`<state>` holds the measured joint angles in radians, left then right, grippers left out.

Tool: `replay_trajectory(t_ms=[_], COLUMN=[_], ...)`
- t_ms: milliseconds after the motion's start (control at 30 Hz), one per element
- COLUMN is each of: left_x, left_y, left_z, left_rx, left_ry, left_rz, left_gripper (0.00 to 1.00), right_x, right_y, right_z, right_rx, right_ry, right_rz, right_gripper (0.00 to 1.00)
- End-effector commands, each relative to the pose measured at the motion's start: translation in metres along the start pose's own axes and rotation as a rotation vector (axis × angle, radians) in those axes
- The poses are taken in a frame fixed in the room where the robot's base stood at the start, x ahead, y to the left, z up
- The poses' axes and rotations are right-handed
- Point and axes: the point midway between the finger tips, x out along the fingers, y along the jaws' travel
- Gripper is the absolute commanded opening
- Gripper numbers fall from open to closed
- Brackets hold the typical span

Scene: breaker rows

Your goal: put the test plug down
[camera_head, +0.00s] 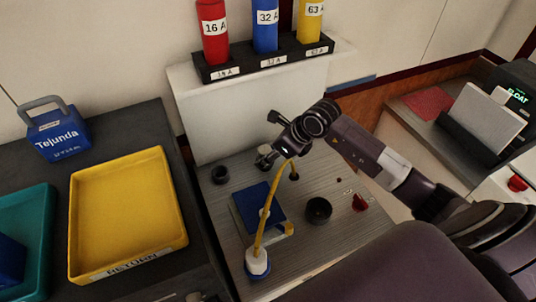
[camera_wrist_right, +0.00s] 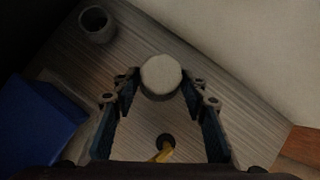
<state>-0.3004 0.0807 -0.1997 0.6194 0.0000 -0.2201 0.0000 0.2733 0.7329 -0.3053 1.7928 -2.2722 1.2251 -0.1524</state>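A white plug-like piece with a blue ring at its base (camera_head: 257,264), which I take as the test plug, stands at the near-left of the grey bench. A yellow cable (camera_head: 261,228) runs from its top to a dark hole (camera_head: 294,176). My right gripper (camera_head: 268,142) is over the back of the bench, well away from that piece. In the right wrist view, a pale round cylinder (camera_wrist_right: 160,76) sits between the fingertips (camera_wrist_right: 160,88), close against both. Whether they grip it is unclear. My left gripper is not in view.
On the bench are a blue-topped block (camera_head: 252,203), a dark cup (camera_head: 220,175), a black ring (camera_head: 318,209) and a red knob (camera_head: 360,203). Red, blue and yellow cylinders stand in a black rack (camera_head: 225,73) behind. A yellow tray (camera_head: 180,238) lies left.

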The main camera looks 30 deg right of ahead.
Motion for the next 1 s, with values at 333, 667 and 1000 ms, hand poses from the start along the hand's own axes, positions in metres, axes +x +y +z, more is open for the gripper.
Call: replay_trajectory(t_ms=[333, 667, 1000], left_x=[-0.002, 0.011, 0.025], left_y=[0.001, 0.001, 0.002], left_z=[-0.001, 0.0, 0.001], left_rx=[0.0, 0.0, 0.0], left_ry=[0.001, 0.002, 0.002], left_rz=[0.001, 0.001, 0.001], left_gripper=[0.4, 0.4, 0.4], right_x=[-0.002, -0.048, -0.11], right_y=[0.0, -0.002, -0.001], right_z=[0.001, 0.0, 0.0], right_rx=[0.0, -0.003, -0.001], right_ry=[0.0, -0.001, 0.0], right_rz=[0.0, -0.006, -0.002], right_gripper=[0.48, 0.48, 0.48])
